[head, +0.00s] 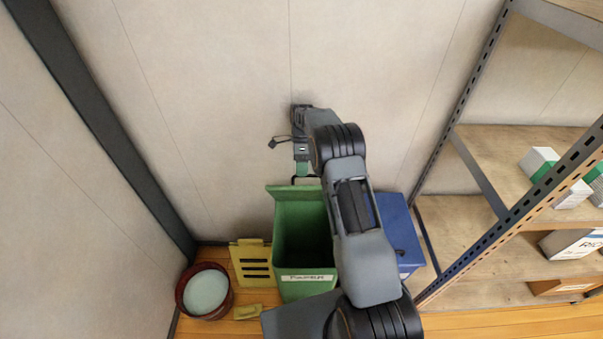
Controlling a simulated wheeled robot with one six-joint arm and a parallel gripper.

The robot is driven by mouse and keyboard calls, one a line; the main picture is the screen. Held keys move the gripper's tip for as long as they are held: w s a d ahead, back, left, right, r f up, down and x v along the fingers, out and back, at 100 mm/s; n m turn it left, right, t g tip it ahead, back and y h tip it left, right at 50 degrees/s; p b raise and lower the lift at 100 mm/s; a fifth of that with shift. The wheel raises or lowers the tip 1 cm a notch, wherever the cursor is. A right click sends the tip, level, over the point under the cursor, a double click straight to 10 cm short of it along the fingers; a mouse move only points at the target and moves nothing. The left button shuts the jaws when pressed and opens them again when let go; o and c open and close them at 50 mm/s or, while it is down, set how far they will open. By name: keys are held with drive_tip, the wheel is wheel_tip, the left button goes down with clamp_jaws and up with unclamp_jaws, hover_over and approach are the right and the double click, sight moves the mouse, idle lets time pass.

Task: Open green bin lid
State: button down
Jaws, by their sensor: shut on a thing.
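The green bin (304,252) stands on the wooden floor against the back wall, with a white label on its front. Its inside is visible from above. Its green lid (283,193) is raised at the back of the bin, partly hidden by my arm. My gripper (302,172) is above the bin's back edge, close to the wall, shut on the lid at a dark handle. The fingertips are small here, and the exact contact is hard to see.
A blue bin (398,235) stands right of the green one, partly behind my arm. A yellow slotted piece (252,262), a small yellow block (248,312) and a dark red pot (206,290) are at the left. A metal shelf (500,215) with boxes fills the right.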

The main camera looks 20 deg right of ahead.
drive_tip(key=shift+w+d+f, duration=0.1)
drive_tip(key=shift+d+f, duration=0.1)
drive_tip(key=shift+f, duration=0.55)
drive_tip(key=c, duration=1.6)
unclamp_jaws()
drive_tip(key=o, duration=0.3)
drive_tip(key=shift+w+f, duration=0.15)
drive_tip(key=shift+w, duration=0.15)
drive_tip(key=shift+o, duration=0.7)
drive_tip(key=shift+a+r, duration=0.1)
drive_tip(key=shift+r, duration=0.1)
drive_tip(key=shift+r, duration=0.1)
